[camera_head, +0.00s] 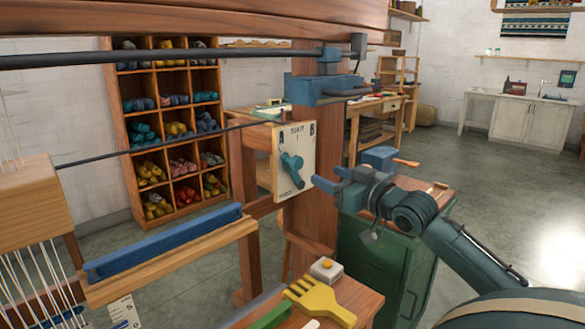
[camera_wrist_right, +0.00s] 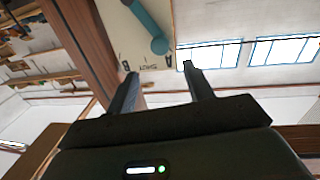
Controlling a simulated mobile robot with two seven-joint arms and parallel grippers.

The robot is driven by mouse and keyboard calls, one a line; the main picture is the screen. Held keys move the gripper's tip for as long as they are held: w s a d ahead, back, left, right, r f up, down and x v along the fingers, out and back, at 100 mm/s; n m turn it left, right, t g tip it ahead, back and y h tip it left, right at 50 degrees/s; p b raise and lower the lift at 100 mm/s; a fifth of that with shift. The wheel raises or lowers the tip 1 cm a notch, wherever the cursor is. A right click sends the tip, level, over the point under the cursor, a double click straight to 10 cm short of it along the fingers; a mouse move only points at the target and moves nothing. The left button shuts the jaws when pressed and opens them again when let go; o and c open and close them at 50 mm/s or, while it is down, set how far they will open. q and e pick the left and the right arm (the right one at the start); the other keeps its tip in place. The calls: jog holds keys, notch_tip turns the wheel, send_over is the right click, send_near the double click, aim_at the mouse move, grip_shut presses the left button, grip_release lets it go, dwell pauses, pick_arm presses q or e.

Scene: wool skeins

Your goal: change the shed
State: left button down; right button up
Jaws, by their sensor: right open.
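A pale plate (camera_head: 307,150) marked A on its left and B on its right is mounted on the wooden post. A teal lever (camera_head: 292,170) on it slants, its upper end toward the A. My right gripper (camera_head: 325,182) is open and empty, just right of the plate and apart from the lever. In the right wrist view the plate (camera_wrist_right: 120,40) appears upside down, with the lever (camera_wrist_right: 152,30) beyond my open fingertips (camera_wrist_right: 160,71). The lever's end there lies near the A. My left gripper is not in view.
The loom's wooden post (camera_head: 313,225) stands beside the plate. A blue bar (camera_head: 165,242) and dark rods cross the left. A green cabinet (camera_head: 375,255) stands under my right arm. A yellow comb (camera_head: 318,302) lies on a wooden surface in front. A skein shelf (camera_head: 128,150) stands behind.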

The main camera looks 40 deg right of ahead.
aim_at(299, 163)
jog(key=w, duration=1.2)
jog(key=shift+d+p, duration=0.2)
jog(key=shift+p, duration=0.2)
grip_shut()
